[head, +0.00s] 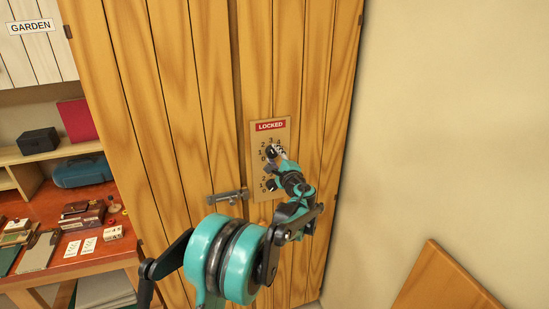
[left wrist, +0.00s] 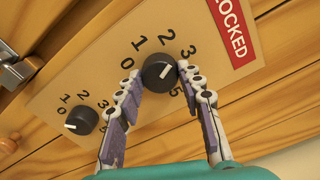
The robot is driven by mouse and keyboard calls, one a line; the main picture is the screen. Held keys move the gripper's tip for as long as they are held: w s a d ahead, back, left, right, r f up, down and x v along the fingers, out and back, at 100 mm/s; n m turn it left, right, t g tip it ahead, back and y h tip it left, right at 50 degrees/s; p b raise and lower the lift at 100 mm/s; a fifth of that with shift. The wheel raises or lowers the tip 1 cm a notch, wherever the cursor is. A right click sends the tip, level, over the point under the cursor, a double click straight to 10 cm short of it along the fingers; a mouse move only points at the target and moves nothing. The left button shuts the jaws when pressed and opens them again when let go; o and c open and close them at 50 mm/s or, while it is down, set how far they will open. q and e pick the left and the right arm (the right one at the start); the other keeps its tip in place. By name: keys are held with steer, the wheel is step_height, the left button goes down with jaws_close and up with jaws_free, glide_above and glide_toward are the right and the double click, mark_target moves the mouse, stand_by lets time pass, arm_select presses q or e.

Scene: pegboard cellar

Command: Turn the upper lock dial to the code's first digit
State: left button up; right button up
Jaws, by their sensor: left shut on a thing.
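The upper lock dial (left wrist: 158,74) is a black round knob with a white mark, on a tan panel (left wrist: 110,68) with digits around it. In the left wrist view its mark points to the upper right, roughly toward the 3; the 4 is hidden by a finger. My left gripper (left wrist: 159,70) is shut on this dial, one finger on each side. In the head view the dial (head: 270,150) is partly covered by my left gripper (head: 277,153). My right gripper is in neither view.
The lower dial (left wrist: 80,120) sits close by on the same panel, its mark toward lower left. A red LOCKED sign (head: 270,126) tops the panel. A metal bolt (head: 227,196) lies left of it on the wooden doors. A cluttered red-brown desk (head: 70,265) stands at left.

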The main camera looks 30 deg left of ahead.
arm_select(q)
steer(key=m, duration=0.7)
steer(key=shift+b, duration=0.3)
steer(key=m, duration=0.6)
steer(key=shift+m, duration=0.4)
steer(key=o, duration=1.2)
steer(key=v, duration=1.2)
